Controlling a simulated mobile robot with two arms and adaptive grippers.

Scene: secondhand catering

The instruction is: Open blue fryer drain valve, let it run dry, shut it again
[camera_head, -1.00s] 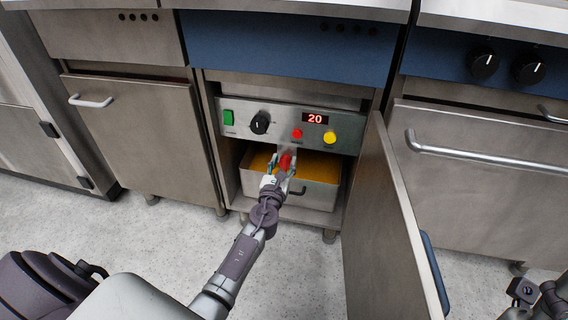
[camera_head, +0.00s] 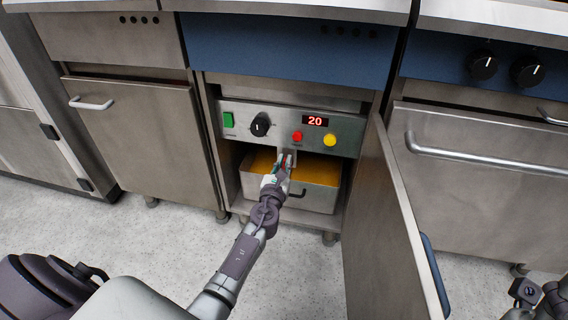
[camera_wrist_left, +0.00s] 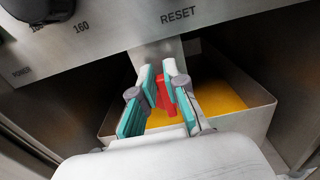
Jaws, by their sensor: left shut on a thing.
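The blue fryer (camera_head: 285,48) stands in the middle with its cabinet open. Its red drain valve handle shows in the left wrist view (camera_wrist_left: 164,94), below the control panel (camera_head: 262,124). My left gripper (camera_head: 284,158) is shut on the red handle; its teal pads (camera_wrist_left: 165,92) lie on both sides of it. A metal drain pan (camera_head: 318,194) with yellow-orange oil (camera_wrist_left: 222,98) stands under the valve. No falling stream can be made out; the gripper hides the outlet. Part of my right arm shows at the lower right, but I cannot make out its jaws.
The open cabinet door (camera_head: 392,225) stands out to the right of the fryer. The panel carries a green switch (camera_head: 228,120), a black knob (camera_head: 260,124), a red button (camera_head: 297,136), a yellow lamp (camera_head: 330,140) and a display (camera_head: 315,121) reading 20. Closed steel units flank it.

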